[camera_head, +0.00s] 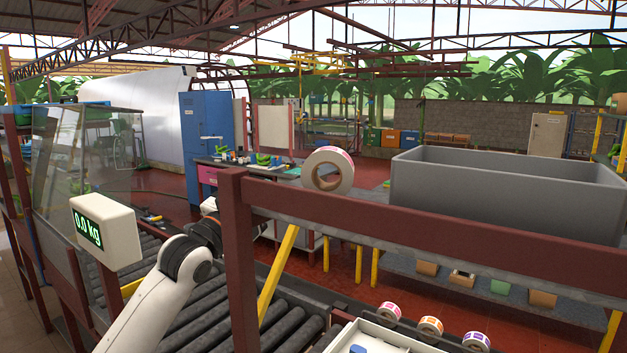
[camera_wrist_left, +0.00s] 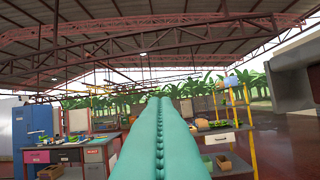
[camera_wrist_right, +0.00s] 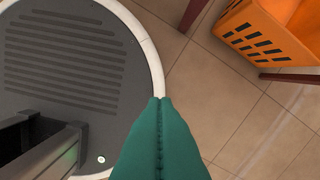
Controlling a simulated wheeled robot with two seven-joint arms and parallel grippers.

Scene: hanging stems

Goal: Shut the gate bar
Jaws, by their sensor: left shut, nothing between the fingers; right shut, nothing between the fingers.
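A slanted yellow bar (camera_head: 278,275) crosses the roller conveyor (camera_head: 205,325) just right of the maroon post in the head view. I cannot tell for sure whether it is the gate bar. My left arm reaches up over the rollers, its wrist just left of the post; its fingertips do not show clearly there. In the left wrist view my left gripper (camera_wrist_left: 159,101) has its green fingers pressed together and empty, pointing into the hall. In the right wrist view my right gripper (camera_wrist_right: 160,101) is shut and empty above the floor. It is not in the head view.
A maroon post and rail (camera_head: 430,237) stand close in front, with a tape roll (camera_head: 328,184) on the rail. A scale display (camera_head: 106,231) reads 0.0 kg at left. A grey tank (camera_head: 500,203) stands at right. An orange crate (camera_wrist_right: 268,32) lies near the right gripper.

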